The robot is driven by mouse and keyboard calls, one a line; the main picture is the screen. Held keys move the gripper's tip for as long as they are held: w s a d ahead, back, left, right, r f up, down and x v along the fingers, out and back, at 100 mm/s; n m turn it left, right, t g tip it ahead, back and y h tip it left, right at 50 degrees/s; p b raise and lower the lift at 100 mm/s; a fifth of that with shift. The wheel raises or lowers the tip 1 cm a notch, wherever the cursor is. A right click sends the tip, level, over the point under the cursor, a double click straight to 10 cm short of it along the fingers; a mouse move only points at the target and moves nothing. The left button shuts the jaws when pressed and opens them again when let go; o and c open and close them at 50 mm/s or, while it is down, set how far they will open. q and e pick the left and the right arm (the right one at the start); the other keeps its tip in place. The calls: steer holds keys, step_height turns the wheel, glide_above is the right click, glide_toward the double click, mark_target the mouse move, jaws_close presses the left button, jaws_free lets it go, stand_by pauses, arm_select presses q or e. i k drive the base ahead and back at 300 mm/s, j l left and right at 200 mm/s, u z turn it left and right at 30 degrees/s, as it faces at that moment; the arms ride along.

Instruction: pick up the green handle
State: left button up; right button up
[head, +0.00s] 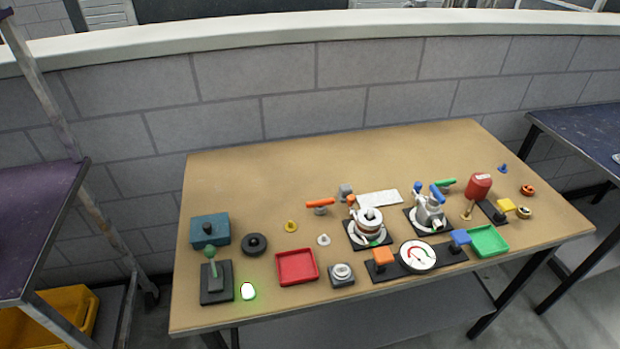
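A green bar-shaped handle (446,183) lies at the back right of the brown table (250,170), behind a silver valve-like part with a blue lever (430,212). A lever with a green knob (210,253) stands on a dark base at the front left. I cannot tell from the picture alone which green part the task names. Neither of my grippers is in view.
A red tray (297,267) and a green tray (488,241) lie near the front. A round gauge (417,255), a red-topped part (478,186) and a glowing white-and-green spot (248,291) also show. The table's back left is clear. A grey block wall stands behind.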

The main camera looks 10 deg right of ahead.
mark_target(439, 184)
steer(key=z, duration=1.25)
steer(key=i+j+u, duration=0.3)
steer(key=i, duration=0.1)
